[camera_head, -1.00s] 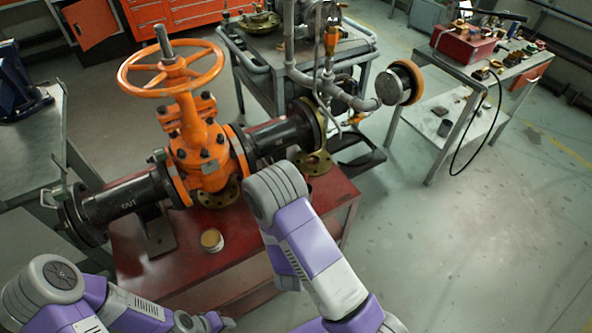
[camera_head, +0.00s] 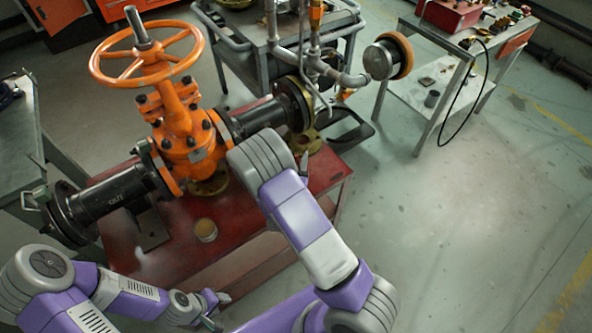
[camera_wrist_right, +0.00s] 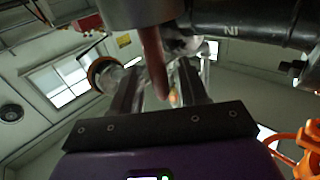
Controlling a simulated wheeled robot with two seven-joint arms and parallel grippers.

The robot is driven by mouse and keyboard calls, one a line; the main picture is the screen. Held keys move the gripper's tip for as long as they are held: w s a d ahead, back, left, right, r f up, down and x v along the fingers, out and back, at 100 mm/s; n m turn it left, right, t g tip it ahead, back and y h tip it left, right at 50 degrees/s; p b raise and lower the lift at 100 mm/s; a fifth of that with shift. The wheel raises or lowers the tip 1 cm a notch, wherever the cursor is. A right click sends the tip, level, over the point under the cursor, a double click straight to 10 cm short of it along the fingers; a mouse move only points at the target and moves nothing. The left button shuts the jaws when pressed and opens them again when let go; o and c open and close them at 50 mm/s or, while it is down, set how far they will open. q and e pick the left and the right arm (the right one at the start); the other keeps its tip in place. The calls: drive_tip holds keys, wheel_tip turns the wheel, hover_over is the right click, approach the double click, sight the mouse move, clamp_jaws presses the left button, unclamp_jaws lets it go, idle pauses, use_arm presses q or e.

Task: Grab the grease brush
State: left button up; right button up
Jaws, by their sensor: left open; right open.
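In the right wrist view, which looks upside down, a slim red-brown handle (camera_wrist_right: 154,58) comes out of a grey round container (camera_wrist_right: 140,12); it looks like the grease brush, with its bristles hidden. My right gripper (camera_wrist_right: 158,88) is open, its two dark fingers on either side of the handle's line. I cannot tell whether they touch it. In the head view my right arm hides this gripper and the brush. My left gripper (camera_head: 214,308) is open and empty, low in front of the red table (camera_head: 185,265).
The orange gate valve (camera_head: 180,125) with black pipes stands on the red table. A grey cart (camera_head: 340,40) stands behind, another bench (camera_head: 475,50) at the back right. The floor at right is clear.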

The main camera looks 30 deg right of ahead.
drive_tip(key=shift+c, duration=0.4)
clamp_jaws()
